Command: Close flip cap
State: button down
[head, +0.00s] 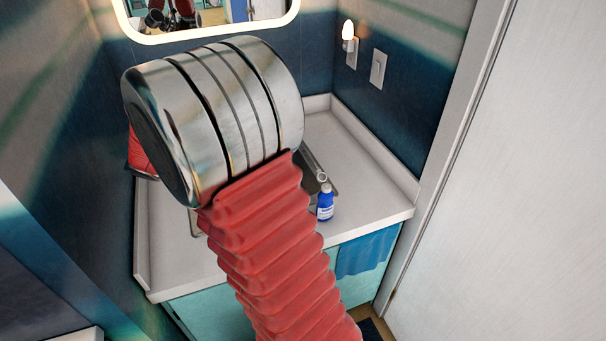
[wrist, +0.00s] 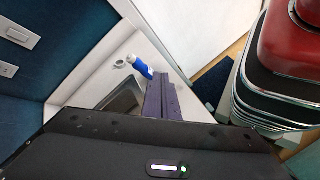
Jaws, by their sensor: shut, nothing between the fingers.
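A small blue bottle (head: 325,205) with a white top stands upright on the counter, near its front edge at the right. A small pale ring-shaped piece (head: 322,176) shows just above its white top and looks like the flip cap tilted open. In the wrist view the blue bottle (wrist: 142,67) is beyond my fingers, with the pale round cap (wrist: 119,64) to the left of its top. My gripper (wrist: 165,98) is shut and empty, its dark purple fingers close to the bottle in the picture. I cannot tell the gap in depth. In the head view my arm hides the gripper.
The white counter (head: 361,180) has bare room right of the bottle. A sink (wrist: 124,101) lies beside it, mostly hidden by my arm in the head view. A blue towel (head: 366,252) hangs on the front. A wall bounds the back, with a switch (head: 378,69).

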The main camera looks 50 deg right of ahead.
aim_at(321, 176)
jog(key=w+d+f+n+g+h, duration=0.3)
jog(key=w+d+f+g+h, duration=0.2)
jog(key=d+f, duration=0.5)
jog(key=w+d+h, duration=0.1)
jog(key=w+h, duration=0.1)
jog(key=h, duration=0.1)
jog(key=shift+d+f, duration=0.3)
jog(key=shift+d, duration=0.05)
jog(key=shift+s+d, duration=0.1)
jog(key=x, duration=1)
jog(key=shift+r, duration=0.15)
jog(key=shift+s+r+g, duration=0.1)
jog(key=shift+g, duration=0.3)
jog(key=shift+r+m, duration=0.1)
jog(key=shift+m, duration=0.4)
